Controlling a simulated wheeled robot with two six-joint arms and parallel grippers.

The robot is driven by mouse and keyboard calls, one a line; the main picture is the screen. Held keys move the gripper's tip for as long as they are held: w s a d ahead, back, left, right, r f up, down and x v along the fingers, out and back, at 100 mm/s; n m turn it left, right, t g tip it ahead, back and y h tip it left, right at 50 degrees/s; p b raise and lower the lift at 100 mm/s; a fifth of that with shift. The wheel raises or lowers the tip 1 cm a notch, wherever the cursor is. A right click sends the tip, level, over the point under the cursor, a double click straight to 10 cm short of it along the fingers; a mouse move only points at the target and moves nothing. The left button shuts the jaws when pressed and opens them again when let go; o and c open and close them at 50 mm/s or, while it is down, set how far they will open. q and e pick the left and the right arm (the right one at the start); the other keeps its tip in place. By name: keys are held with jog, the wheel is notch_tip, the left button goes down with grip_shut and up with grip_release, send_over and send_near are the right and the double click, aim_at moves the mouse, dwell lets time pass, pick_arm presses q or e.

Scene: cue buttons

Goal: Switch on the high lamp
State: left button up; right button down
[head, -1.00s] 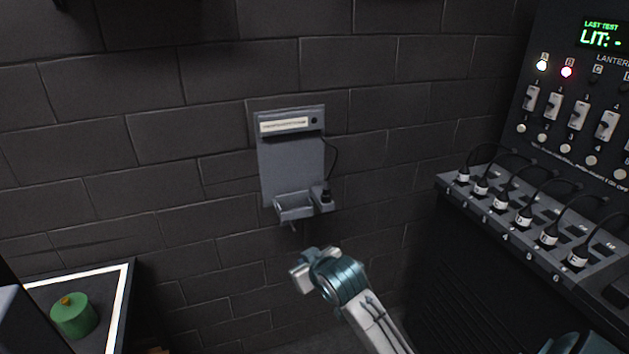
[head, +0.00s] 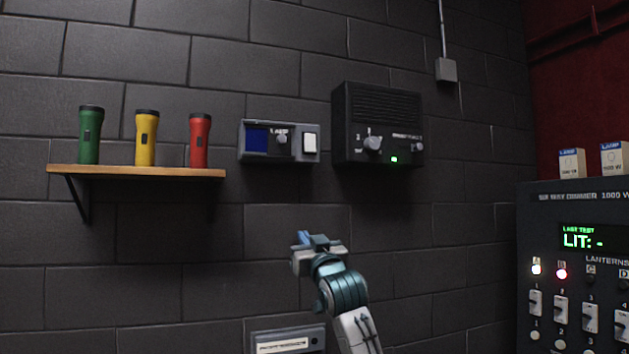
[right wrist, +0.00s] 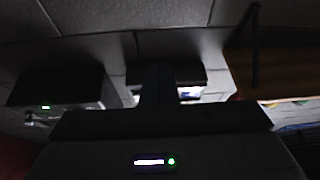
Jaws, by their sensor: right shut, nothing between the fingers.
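In the right wrist view the box (right wrist: 192,78) is partly hidden behind my dark gripper (right wrist: 157,85). No lamp that I can identify as the high lamp shows. My left gripper is not in view.
A black speaker-like box (head: 378,105) with knobs and a green light hangs to the right. A wooden shelf (head: 140,172) holds green, yellow and red torches. A dimmer panel (head: 535,225) stands at far right; a grey unit (head: 290,335) is low on the wall.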

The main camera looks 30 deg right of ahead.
aim_at(310, 145)
jog(key=s+d+r+t+h, duration=0.1)
jog(key=s+d+r, duration=0.1)
jog(key=r, duration=0.6)
jog(key=s+d+r+m+t, duration=0.1)
jog(key=s+d+r, duration=0.1)
jog(key=r, duration=0.5)
jog(key=shift+s+r+m+t+h, duration=0.3)
jog(key=shift+s+r+t+h, duration=0.05)
jog(key=shift+s+t+h, duration=0.1)
jog(key=p+x, duration=0.3)
jog(key=x, duration=0.1)
jog(key=w+f+p+x, duration=0.1)
jog(key=p+x, duration=0.2)
jog(key=x, duration=0.1)
jog(key=f+p+x, duration=0.1)
jog(key=p+x, duration=0.2)
jog(key=x, duration=0.1)
jog(key=shift+w+d+r, duration=0.1)
jog(key=shift+w+d, duration=0.25)
jog(key=shift+w, duration=0.4)
